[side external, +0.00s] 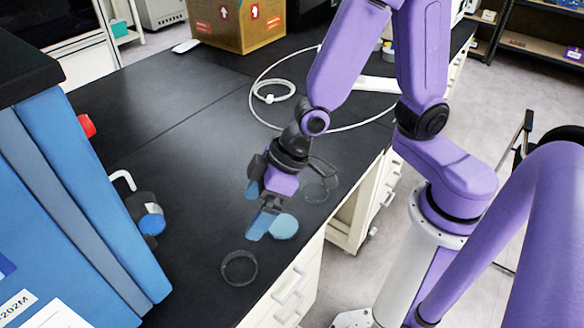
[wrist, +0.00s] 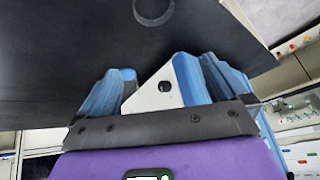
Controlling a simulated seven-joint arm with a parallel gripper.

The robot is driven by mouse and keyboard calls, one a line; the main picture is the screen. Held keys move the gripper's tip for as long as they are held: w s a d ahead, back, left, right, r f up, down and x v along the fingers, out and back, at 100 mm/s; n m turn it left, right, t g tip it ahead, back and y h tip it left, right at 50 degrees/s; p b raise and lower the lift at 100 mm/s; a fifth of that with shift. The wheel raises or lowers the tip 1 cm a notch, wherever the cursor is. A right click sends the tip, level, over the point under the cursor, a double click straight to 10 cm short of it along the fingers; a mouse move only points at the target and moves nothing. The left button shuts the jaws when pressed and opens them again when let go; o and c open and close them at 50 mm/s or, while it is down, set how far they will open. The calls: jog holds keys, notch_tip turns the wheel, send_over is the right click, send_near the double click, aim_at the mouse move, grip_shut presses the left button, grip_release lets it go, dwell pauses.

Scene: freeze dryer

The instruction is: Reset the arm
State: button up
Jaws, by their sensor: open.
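My gripper (side external: 253,213) hangs over the black bench near its front edge, with its two blue fingers spread and nothing seen between them. In the wrist view my gripper (wrist: 155,75) shows both blue fingers apart, with a white piece with a hole between their bases. A pale blue disc (side external: 285,227) shows beside the lower finger; whether it touches the finger I cannot tell. A dark ring (side external: 226,273) lies on the bench below the gripper, and a ring also shows in the wrist view (wrist: 153,21).
A blue machine (side external: 75,200) with a black top stands at the left, with a red knob (side external: 86,126) and a blue-capped valve (side external: 152,220). Another ring (side external: 316,200) lies behind the gripper. A white cable (side external: 256,88) and cardboard box (side external: 232,25) are farther back. The bench's middle is clear.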

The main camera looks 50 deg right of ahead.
jog(key=s+d+r+n+g+h, duration=0.1)
jog(key=s+d+r+n+h, duration=0.1)
jog(key=s+d+r, duration=0.2)
jog(key=s+d+r+n+g+h, duration=0.2)
jog(key=s+d+r, duration=0.1)
jog(key=s+d, duration=0.6)
jog(key=d, duration=0.3)
jog(key=shift+s+d+r+h, duration=0.15)
jog(key=shift+d+r+h, duration=0.2)
jog(key=shift+h, duration=0.05)
